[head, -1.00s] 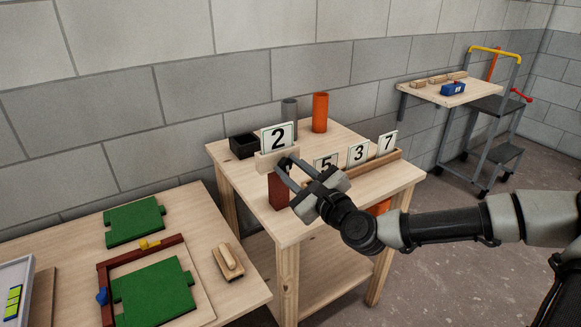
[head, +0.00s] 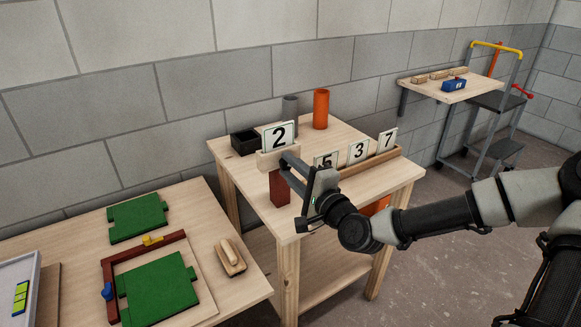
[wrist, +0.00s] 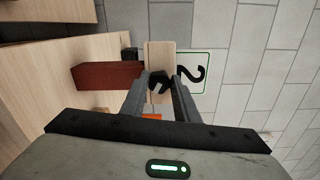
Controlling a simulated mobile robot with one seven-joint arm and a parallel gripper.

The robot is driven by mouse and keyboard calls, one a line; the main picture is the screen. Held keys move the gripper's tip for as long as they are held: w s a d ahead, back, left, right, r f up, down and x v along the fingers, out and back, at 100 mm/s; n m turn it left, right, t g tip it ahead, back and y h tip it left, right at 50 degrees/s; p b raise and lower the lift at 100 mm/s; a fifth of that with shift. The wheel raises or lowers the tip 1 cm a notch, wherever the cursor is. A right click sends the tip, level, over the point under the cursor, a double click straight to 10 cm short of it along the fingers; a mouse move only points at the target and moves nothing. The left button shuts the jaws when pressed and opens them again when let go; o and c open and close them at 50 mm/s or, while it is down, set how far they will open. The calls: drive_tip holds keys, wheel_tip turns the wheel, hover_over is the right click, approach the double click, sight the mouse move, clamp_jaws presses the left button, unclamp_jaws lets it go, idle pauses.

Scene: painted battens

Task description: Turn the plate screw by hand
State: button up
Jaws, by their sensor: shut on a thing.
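The number plate 2 (head: 278,136) stands in a pale wooden holder (head: 264,160) on top of a dark red post (head: 279,189), at the front left of the middle table. In the wrist view, the plate (wrist: 192,73), holder (wrist: 159,54) and post (wrist: 105,75) lie sideways. A black screw head (wrist: 158,83) is on the holder's near face. My gripper (wrist: 160,94) has its two fingers on either side of this screw and is shut on it. In the head view, my gripper (head: 287,168) meets the holder from the right and hides the screw.
Plates 5, 3 and 7 (head: 387,141) stand in a wooden rack close behind my gripper. A black box (head: 244,143), a grey tube (head: 290,108) and an orange tube (head: 321,110) stand farther back. The left table (head: 225,292) holds green pieces and a wooden-handled block (head: 231,259).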

drive_tip(key=n, duration=0.3)
drive_tip(key=shift+f+n, duration=0.1)
drive_tip(key=shift+n, duration=0.3)
drive_tip(key=n, duration=0.3)
drive_tip(key=shift+f+n+b, duration=0.15)
drive_tip(key=shift+n+b, duration=0.15)
drive_tip(key=shift+b, duration=0.1)
drive_tip(key=n+b, duration=0.1)
drive_tip(key=n, duration=0.3)
drive_tip(key=shift+b, duration=0.3)
drive_tip(key=shift+d+n+b, duration=0.1)
drive_tip(key=shift+n+b, duration=0.7)
drive_tip(key=shift+n, duration=1.1)
drive_tip(key=o, duration=1.1)
